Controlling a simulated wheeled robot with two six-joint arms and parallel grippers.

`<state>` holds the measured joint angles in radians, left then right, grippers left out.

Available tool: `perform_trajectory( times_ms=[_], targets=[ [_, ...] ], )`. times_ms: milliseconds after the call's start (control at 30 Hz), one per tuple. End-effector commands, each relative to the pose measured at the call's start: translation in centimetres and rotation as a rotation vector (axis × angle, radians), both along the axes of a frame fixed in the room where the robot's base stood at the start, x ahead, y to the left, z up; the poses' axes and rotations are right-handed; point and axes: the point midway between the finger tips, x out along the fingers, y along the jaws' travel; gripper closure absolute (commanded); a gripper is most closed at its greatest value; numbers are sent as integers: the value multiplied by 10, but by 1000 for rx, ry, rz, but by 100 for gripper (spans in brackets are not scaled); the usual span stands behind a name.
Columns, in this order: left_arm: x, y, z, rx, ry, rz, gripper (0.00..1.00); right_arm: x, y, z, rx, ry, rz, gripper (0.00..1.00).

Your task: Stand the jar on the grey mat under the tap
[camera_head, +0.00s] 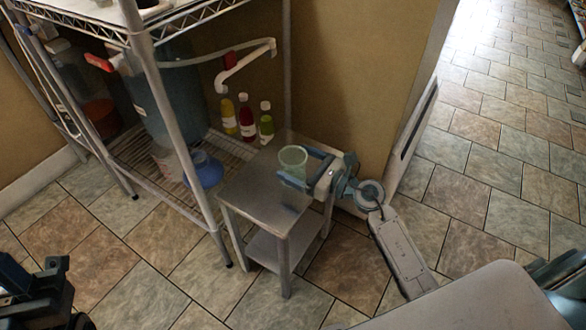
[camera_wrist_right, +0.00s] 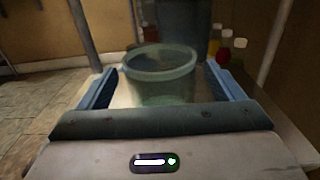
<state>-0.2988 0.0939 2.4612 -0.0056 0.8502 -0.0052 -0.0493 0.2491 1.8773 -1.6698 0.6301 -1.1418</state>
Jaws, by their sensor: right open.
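The jar (camera_head: 293,158) is a pale green, see-through open vessel, upright on the grey metal top of a small stool (camera_head: 248,192). It also shows in the right wrist view (camera_wrist_right: 160,82), between the two blue fingers. My right gripper (camera_head: 292,163) is open, with one finger on each side of the jar; gaps show beside the jar in the wrist view. I cannot make out a separate grey mat. Part of my left gripper (camera_head: 38,280) shows at the lower left; its opening is unclear.
A wire rack (camera_head: 160,180) stands left of the stool, holding a large blue-grey bucket (camera_head: 165,100) and a blue bowl (camera_head: 203,170). Several small bottles (camera_head: 247,120) stand behind the stool. A wall edge (camera_head: 410,135) rises right of it. The tiled floor in front is clear.

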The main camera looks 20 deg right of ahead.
Motion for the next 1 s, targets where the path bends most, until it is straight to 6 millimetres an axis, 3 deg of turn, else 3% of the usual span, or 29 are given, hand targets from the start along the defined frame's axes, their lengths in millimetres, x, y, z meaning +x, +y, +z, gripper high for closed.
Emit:
perform_trajectory(
  times_ms=[200, 467, 500, 800, 1000],
  targets=[
    [0, 0, -1, -5, -5, 1, 64, 25, 18, 0, 4, -1, 0, 12],
    [-1, 0, 1, -7, -11, 2, 64, 28, 21, 0, 1, 1, 1, 12],
    [-1, 0, 1, -7, -12, 2, 64, 28, 21, 0, 1, 1, 1, 14],
    [0, 0, 1, -4, -13, 0, 64, 28, 21, 0, 2, -1, 1, 69],
    [0, 0, 1, 2, -12, -1, 64, 28, 21, 1, 2, -1, 1, 69]
  ],
)
